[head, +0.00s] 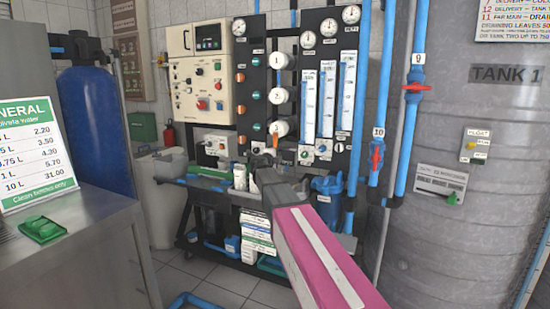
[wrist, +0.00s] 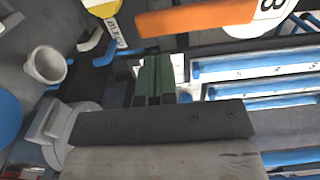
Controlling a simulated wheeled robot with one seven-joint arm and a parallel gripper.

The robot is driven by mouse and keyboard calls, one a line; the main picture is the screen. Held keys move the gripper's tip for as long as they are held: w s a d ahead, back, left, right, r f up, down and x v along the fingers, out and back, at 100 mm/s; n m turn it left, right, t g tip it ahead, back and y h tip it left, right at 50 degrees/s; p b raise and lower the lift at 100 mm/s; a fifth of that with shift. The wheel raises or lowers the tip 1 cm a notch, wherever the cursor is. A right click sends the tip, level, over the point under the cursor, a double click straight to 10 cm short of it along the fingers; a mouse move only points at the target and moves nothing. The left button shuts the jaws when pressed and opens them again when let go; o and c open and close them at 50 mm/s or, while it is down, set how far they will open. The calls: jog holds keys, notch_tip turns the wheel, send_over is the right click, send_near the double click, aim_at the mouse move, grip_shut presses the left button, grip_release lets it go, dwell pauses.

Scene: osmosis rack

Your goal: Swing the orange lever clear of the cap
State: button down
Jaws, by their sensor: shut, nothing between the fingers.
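In the head view a small orange piece (head: 275,142), probably the same lever, shows just above the end of my arm. My gripper (wrist: 158,62) is shut and empty; its dark green fingers lie together just below the lever in the wrist picture. I cannot tell whether they touch it. White numbered end caps (head: 279,96) stand in a column on the rack in the head view.
Blue pipes with red valves (head: 377,157) stand right of the rack, beside a large grey tank (head: 470,130). A metal counter (head: 95,245) with a price sign is at left.

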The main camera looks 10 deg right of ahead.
jog(key=w+a+r, duration=0.1)
jog(key=w+a, duration=0.2)
jog(key=w, duration=0.4)
jog(key=shift+a+r, duration=0.2)
jog(key=shift+a, duration=0.15)
dwell(1.1)
jog(key=v, duration=0.9)
jog(key=shift+d, duration=0.25)
jog(key=shift+s+f, duration=0.15)
